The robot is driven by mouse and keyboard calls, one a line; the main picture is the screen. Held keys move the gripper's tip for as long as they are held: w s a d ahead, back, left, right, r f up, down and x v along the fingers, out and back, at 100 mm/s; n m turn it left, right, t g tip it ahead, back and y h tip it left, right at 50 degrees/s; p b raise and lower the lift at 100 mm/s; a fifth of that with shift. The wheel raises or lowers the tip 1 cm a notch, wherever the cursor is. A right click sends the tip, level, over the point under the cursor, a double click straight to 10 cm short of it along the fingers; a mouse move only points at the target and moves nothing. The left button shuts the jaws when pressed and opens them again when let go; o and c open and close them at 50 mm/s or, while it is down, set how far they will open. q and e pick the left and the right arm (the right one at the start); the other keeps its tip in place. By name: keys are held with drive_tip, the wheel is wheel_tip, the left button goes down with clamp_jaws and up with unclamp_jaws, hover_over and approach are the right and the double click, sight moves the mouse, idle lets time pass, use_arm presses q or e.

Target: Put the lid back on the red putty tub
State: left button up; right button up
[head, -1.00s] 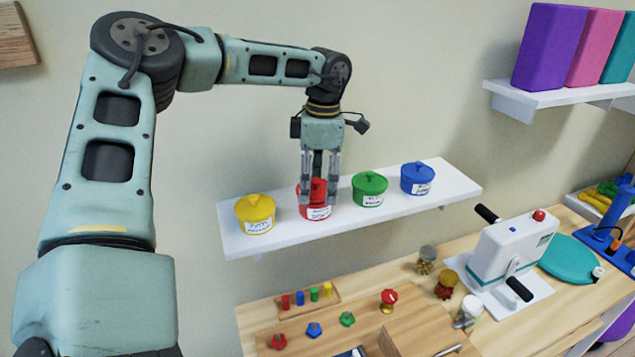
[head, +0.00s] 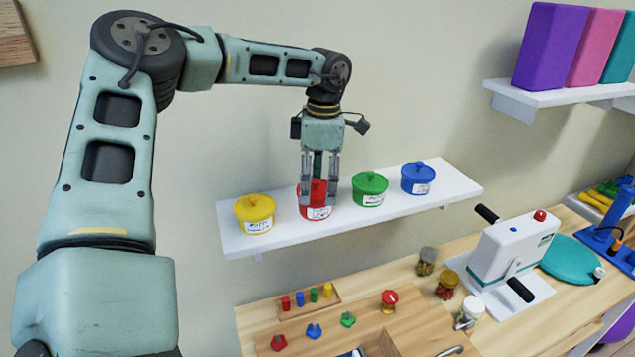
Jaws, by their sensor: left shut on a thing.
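The red putty tub (head: 318,212) stands on the white wall shelf (head: 290,231), between the yellow and green tubs. My left gripper (head: 318,190) points straight down over it, with its fingers at the top of the tub. It is shut on the red lid (head: 318,188), which is at the tub's top. The fingers partly hide the lid, and I cannot tell whether it is fully seated on the rim. My right gripper is not in view.
A yellow tub (head: 255,214) stands close on the left. A green tub (head: 369,189) and a blue tub (head: 417,179) stand on the right, all lidded. Below, the wooden counter (head: 400,270) holds a peg board, jars and a white device (head: 512,252).

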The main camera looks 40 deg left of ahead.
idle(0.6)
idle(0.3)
use_arm(q)
drive_tip(key=o, duration=1)
drive_tip(key=shift+c, duration=0.2)
drive_tip(key=o, duration=0.3)
drive_tip(key=shift+o, duration=0.2)
drive_tip(key=shift+r+p, duration=1.85)
drive_tip(key=shift+r, duration=1.65)
